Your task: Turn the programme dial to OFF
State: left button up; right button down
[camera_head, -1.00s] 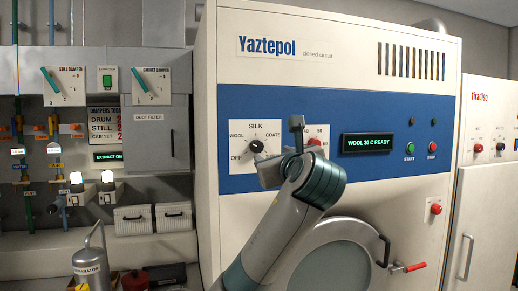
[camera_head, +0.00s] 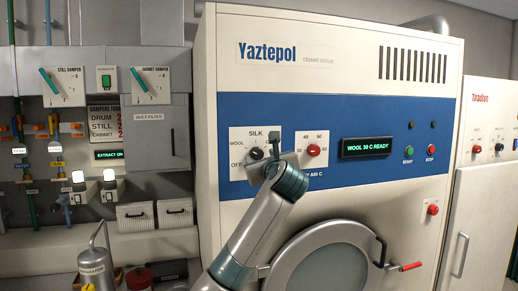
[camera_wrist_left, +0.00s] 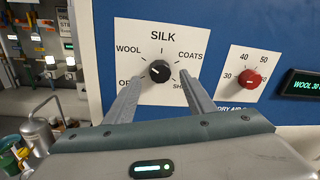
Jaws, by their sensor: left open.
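The programme dial (camera_head: 257,153) is a round black knob on a white plate marked OFF, WOOL, SILK and COATS on the blue panel. The left wrist view shows the dial (camera_wrist_left: 159,71) from the front; I cannot surely read where its pointer stands. My left gripper (camera_head: 272,145) is in front of the plate and partly hides its right side. In the left wrist view its two fingers (camera_wrist_left: 160,77) are spread, one on each side of the dial, with gaps to it. The fingers partly cover the OFF label and the lower right label. My right gripper is out of view.
A red knob (camera_head: 314,150) sits right of the dial. Green START (camera_head: 408,150) and red STOP (camera_head: 431,149) buttons are farther right. A round door (camera_head: 325,262) is below. Dampers and piping stand at the left.

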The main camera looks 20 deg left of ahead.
aim_at(258, 155)
pick_arm(q)
jog(key=shift+p+x, duration=0.65)
jog(key=shift+x, duration=1.1)
jog(key=c, duration=1)
jog(key=shift+c, duration=0.2)
jog(key=shift+f, duration=0.1)
